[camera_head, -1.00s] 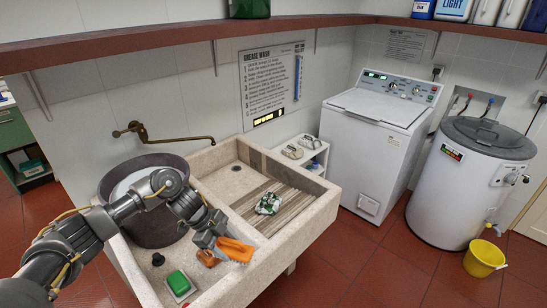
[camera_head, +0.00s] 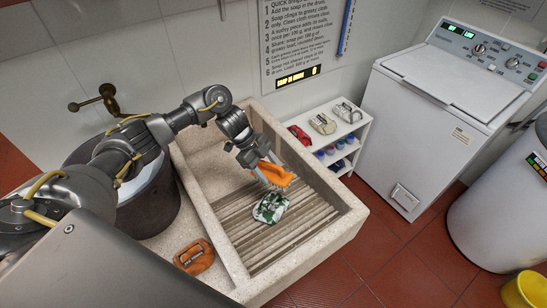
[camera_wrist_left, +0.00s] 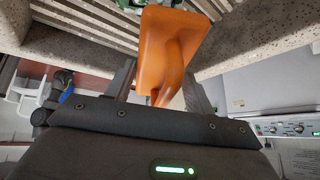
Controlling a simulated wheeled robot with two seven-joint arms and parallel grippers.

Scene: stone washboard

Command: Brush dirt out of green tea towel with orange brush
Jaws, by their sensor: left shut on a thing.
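The green tea towel (camera_head: 270,207), crumpled and patterned green and white, lies on the ribbed washboard (camera_head: 300,228) of the stone sink. My left gripper (camera_head: 262,168) is shut on the orange brush (camera_head: 279,176) and holds it just beyond the towel, over the washboard. In the left wrist view the brush (camera_wrist_left: 168,45) sits between the two fingers, and a bit of the towel (camera_wrist_left: 110,5) shows at the top edge. I cannot tell whether the bristles touch the board. My right gripper is not in view.
A brown-orange block-like tool (camera_head: 195,257) lies on the sink's near ledge. A dark round tub (camera_head: 150,205) stands left of the washboard, under my left arm. A white shelf (camera_head: 340,135) with several brushes stands behind the sink, beside a white washing machine (camera_head: 445,95).

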